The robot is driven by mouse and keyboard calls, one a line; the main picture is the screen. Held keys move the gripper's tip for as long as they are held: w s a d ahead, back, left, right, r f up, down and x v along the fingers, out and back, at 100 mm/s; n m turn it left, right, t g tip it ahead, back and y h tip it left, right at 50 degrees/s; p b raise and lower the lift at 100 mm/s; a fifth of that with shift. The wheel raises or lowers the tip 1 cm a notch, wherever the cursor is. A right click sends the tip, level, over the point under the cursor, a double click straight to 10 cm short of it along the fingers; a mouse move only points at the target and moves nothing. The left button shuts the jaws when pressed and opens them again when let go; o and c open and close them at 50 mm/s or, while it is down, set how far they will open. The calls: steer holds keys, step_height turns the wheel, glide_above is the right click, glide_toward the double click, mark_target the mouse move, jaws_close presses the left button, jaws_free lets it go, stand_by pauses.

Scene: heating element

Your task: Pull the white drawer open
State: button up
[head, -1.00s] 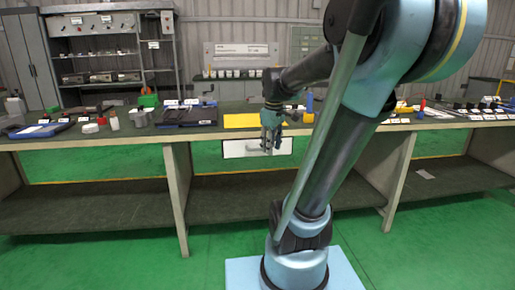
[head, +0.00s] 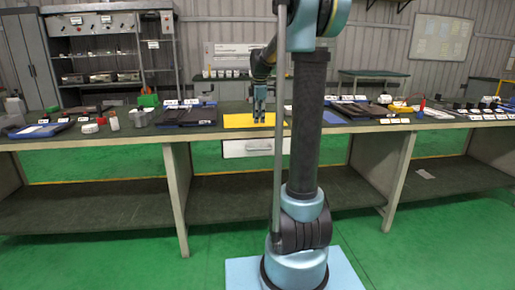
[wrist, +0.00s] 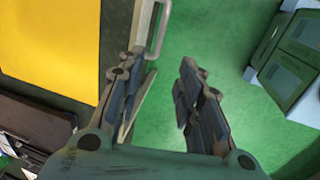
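The white drawer (head: 240,149) hangs under the bench top in the head view, its right end partly behind my arm. Its front looks about level with the bench edge; I cannot tell whether it stands slightly out. A pale bar handle (wrist: 160,30) shows in the wrist view, beyond and between the fingertips. My gripper (head: 260,114) is at the bench's front edge, above the drawer, pointing down. In the wrist view my gripper (wrist: 161,62) is open and empty. Its left finger overlaps the drawer's edge in the picture; the right finger is over green floor. Contact cannot be told.
A yellow mat (head: 236,121) lies on the bench top (head: 345,125) behind the drawer. Dark cases (head: 188,115) lie left of it, and several tools and small parts lie to the right. Bench legs (head: 177,200) flank the lower shelf. Green floor in front is clear.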

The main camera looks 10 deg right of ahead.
steer(key=w+f, duration=0.1)
steer(key=f, duration=0.4)
steer(key=w+f, duration=0.1)
steer(key=f, duration=0.5)
steer(key=w+f, duration=0.1)
steer(key=f, duration=0.4)
steer(key=shift+f, duration=0.2)
steer(key=shift+w, duration=0.1)
jaws_close()
